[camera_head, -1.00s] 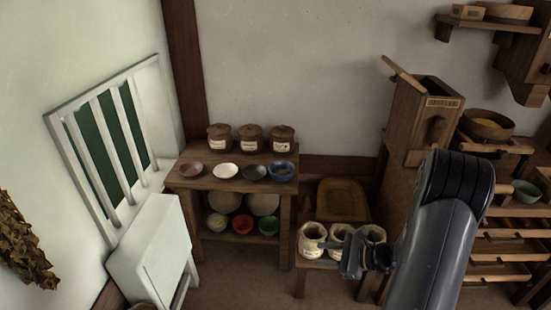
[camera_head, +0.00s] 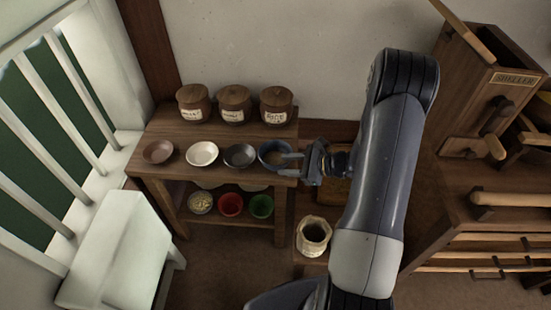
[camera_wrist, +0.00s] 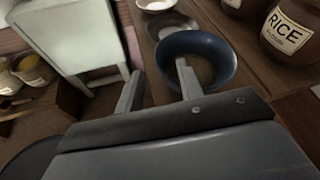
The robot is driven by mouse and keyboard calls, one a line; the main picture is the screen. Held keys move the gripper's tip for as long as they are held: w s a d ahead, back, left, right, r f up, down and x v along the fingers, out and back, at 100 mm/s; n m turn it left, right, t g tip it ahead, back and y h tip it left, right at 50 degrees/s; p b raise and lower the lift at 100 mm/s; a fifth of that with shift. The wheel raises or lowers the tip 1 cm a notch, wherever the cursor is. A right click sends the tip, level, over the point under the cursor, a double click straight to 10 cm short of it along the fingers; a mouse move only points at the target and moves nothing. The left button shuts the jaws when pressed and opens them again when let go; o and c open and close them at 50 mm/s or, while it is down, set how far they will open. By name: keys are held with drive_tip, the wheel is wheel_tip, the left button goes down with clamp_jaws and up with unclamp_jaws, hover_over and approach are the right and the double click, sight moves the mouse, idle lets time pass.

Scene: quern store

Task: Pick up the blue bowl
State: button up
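The blue bowl (camera_head: 274,154) stands upright at the right end of the top of a wooden shelf table. In the wrist view the blue bowl (camera_wrist: 210,46) shows a dark blue rim and a brownish inside. My gripper (camera_head: 290,162) is at the bowl's right side in the head view. In the wrist view my gripper (camera_wrist: 158,78) has its two fingers spread apart. One finger overlaps the bowl's near rim and inside, and the other is outside the bowl to the left. I cannot tell whether either finger touches the rim.
A brown bowl (camera_head: 158,151), a white bowl (camera_head: 202,153) and a dark grey bowl (camera_head: 240,156) stand left of the blue one. Lidded jars (camera_head: 234,103) stand behind. Smaller bowls (camera_head: 231,205) sit on the lower shelf. A sack (camera_head: 313,235) stands to the right.

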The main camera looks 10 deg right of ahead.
sight(267, 165)
drive_tip(key=shift+x, duration=2.7)
clamp_jaws()
